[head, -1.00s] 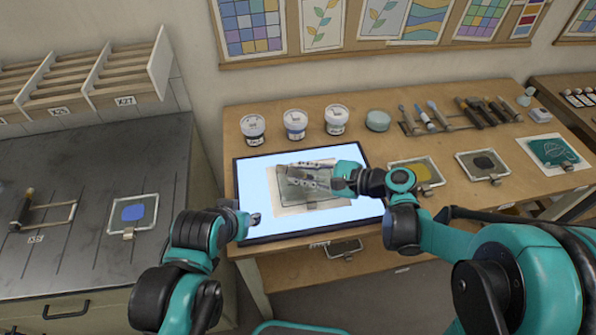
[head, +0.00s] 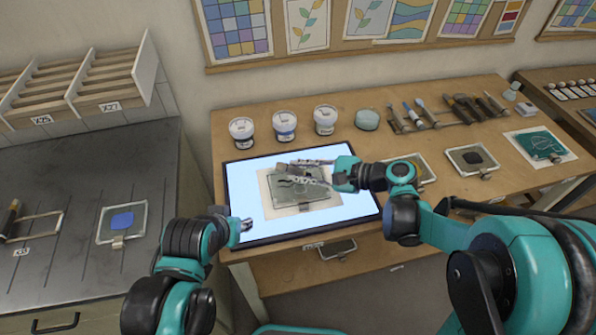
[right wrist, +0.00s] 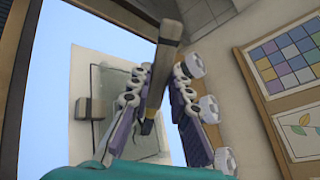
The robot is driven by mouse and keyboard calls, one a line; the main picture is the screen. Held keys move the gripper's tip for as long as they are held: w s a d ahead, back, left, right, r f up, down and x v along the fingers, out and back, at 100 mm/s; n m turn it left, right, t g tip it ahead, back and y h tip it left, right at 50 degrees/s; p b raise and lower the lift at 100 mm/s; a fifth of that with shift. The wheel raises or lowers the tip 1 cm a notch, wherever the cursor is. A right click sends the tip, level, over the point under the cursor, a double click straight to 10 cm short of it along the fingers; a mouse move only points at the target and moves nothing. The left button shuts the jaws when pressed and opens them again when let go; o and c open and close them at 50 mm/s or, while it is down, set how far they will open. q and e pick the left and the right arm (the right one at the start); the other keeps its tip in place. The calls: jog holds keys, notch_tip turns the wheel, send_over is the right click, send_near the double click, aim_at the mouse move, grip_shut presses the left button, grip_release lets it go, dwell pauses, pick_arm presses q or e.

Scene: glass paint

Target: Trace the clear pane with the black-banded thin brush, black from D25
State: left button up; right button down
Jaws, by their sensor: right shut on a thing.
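The clear pane (head: 318,196) lies on a pale sheet (head: 270,203) on the lit panel (head: 246,186). It also shows behind the fingers in the right wrist view (right wrist: 112,85). My right gripper (head: 290,172) is over the far part of the pane and hides some of it. It is shut on a brush (right wrist: 160,72), which shows between its fingers in the right wrist view. I cannot tell whether the brush tip touches the pane. My left gripper (head: 243,225) is at the panel's left edge, apart from the pane; its jaw opening is too small to judge. No D25 label is readable.
Three lidded jars (head: 284,126) and a round pale pot (head: 367,119) stand behind the panel. Another palette (head: 338,248) is below the panel's front edge.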

pick_arm(q)
jog(key=shift+f, duration=0.2)
pick_arm(e)
jog(key=shift+s+d, duration=0.25)
jog(key=shift+d, duration=0.75)
jog(key=shift+w+d+r, duration=0.1)
jog(key=shift+w+d, duration=0.35)
jog(key=shift+r, duration=0.1)
pick_arm(q)
notch_tip(320, 180, up, 4)
jog(key=p, duration=0.3)
jog(key=shift+p, duration=0.3)
pick_arm(e)
notch_tip(320, 180, up, 5)
jog(key=shift+f, duration=0.1)
